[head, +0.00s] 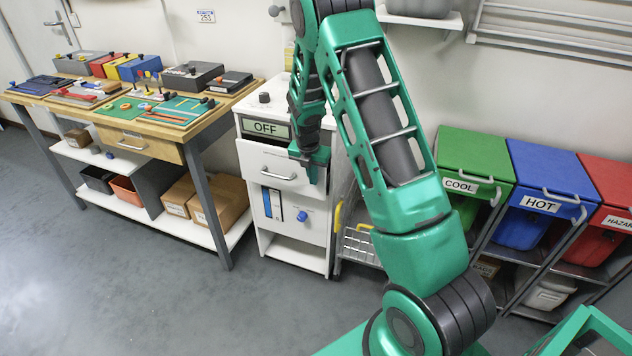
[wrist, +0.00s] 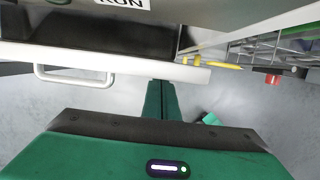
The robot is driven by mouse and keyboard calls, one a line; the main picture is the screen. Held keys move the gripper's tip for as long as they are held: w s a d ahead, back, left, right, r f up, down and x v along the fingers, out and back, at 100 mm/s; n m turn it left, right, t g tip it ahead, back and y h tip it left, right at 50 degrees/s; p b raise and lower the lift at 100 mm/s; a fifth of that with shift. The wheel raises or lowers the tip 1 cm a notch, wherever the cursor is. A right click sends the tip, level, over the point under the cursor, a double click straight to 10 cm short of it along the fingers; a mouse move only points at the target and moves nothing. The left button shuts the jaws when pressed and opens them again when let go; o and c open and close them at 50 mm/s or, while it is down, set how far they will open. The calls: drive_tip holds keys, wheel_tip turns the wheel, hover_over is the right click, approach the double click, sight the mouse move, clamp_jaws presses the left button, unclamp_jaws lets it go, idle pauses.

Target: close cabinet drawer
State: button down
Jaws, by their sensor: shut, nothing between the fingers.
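The white cabinet (head: 290,245) stands between the workbench and the bins. Its upper drawer (head: 268,162) is partly pulled out, with a bar handle (head: 278,174) on its front. In the wrist view the drawer front (wrist: 110,58) is a white bar with the handle (wrist: 75,78) at left, and a dark gap shows between it and the cabinet. My gripper (head: 316,172) is at the right end of the drawer front. Its fingers (wrist: 162,90) are shut and empty, with tips close to the front's edge, right of the handle. I cannot tell if they touch.
A workbench (head: 140,135) with trays and tools stands at left. A wire basket (head: 360,245) with yellow handles is right of the cabinet. Green (head: 470,165), blue (head: 550,180) and red (head: 612,190) lidded bins stand further right. The grey floor (head: 180,300) in front is clear.

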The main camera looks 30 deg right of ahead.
idle(0.4)
drive_tip(key=s+a+r, duration=0.4)
drive_tip(key=a+r, duration=0.1)
drive_tip(key=r, duration=0.4)
drive_tip(key=t+h, duration=0.9)
drive_tip(key=h, duration=0.3)
approach(304, 180)
drive_tip(key=x, duration=0.6)
drive_tip(key=shift+w+d, duration=0.1)
drive_tip(key=shift+d, duration=0.2)
